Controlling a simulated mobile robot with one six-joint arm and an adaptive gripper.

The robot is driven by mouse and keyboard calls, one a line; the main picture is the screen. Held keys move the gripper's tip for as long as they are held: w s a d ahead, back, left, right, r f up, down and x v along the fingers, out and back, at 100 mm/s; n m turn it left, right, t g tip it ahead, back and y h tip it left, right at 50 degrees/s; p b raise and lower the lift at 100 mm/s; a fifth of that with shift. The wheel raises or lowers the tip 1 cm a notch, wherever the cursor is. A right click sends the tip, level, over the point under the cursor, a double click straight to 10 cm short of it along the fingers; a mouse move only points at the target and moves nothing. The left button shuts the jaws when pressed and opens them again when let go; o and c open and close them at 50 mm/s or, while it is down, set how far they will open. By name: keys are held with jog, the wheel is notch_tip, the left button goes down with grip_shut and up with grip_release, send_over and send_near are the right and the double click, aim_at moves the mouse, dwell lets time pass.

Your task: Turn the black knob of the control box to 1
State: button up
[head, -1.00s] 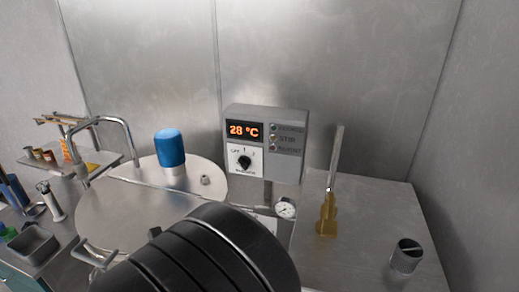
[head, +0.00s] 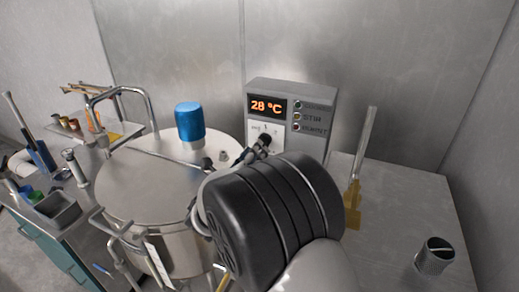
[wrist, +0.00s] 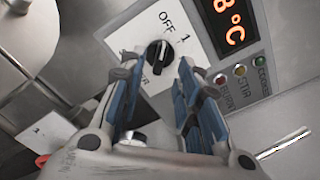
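The grey control box (head: 312,92) stands at the back, with a lit display reading 28 °C. Its white dial panel (head: 257,127) is at lower left of its face. In the wrist view the black knob (wrist: 158,54) sits on the white panel, with "OFF" and "1" printed beside it. I cannot tell for sure which mark its pointer faces. My gripper (wrist: 160,68) is open, its blue-padded fingers to either side of the knob in the picture, with gaps showing. In the head view my gripper (head: 254,150) covers the lower panel.
A steel vessel (head: 150,185) with a blue-capped part (head: 190,121) on its lid stands left of the box. A brush (head: 357,185) leans to the right, and a metal cup (head: 435,255) stands at front right. Bare counter lies between them.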

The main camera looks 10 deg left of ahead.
aim_at(264, 141)
jog(key=shift+w+d, duration=0.15)
jog(key=shift+w, duration=0.85)
jog(key=shift+w+d, duration=0.15)
jog(key=shift+w, duration=0.85)
jog(key=shift+c, duration=0.3)
grip_shut()
